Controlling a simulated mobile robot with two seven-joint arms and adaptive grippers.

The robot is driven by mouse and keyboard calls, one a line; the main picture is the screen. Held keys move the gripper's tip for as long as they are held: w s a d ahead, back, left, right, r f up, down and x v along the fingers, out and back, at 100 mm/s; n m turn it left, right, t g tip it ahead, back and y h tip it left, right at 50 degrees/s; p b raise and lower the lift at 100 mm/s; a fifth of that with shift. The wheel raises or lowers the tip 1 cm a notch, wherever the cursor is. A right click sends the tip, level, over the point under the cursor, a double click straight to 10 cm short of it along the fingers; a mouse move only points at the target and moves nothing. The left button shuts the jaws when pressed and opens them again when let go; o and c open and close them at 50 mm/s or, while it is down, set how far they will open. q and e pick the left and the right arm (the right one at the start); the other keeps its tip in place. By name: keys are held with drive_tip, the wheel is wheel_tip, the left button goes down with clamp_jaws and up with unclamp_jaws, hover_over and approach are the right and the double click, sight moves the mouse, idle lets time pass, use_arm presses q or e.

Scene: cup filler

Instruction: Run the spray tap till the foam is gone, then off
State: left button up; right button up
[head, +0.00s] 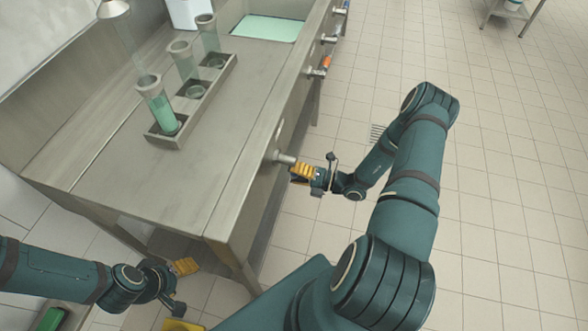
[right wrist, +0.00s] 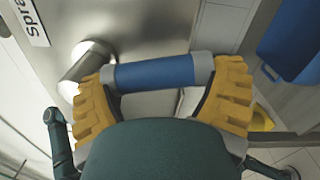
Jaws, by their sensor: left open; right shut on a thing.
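The spray tap's blue handle (right wrist: 153,73) lies crosswise between my right gripper's yellow fingers, beside a metal stem (right wrist: 85,65) and a label reading "Spray" (right wrist: 28,18). My right gripper (head: 303,172) is shut on this handle at the bench front. The spray head (head: 114,8) hangs at the top left, with a faint pale streak below it towards the nearest clear cup (head: 158,103). That cup stands upright in the rack and holds green liquid. Paler material shows near its top; I cannot tell whether it is foam. My left gripper (head: 180,287) is open and empty, low at the left.
The grey rack (head: 185,110) holds two more clear cups (head: 183,60) behind. A pale green basin (head: 268,28) is set into the bench further back. Several other taps (head: 320,70) line the bench front, one orange. The tiled floor (head: 500,200) at right is mostly clear.

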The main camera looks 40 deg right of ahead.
idle(0.4)
drive_tip(key=o, duration=1.1)
drive_tip(key=shift+s, duration=0.1)
drive_tip(key=v, duration=1.2)
drive_tip(key=shift+a, duration=0.1)
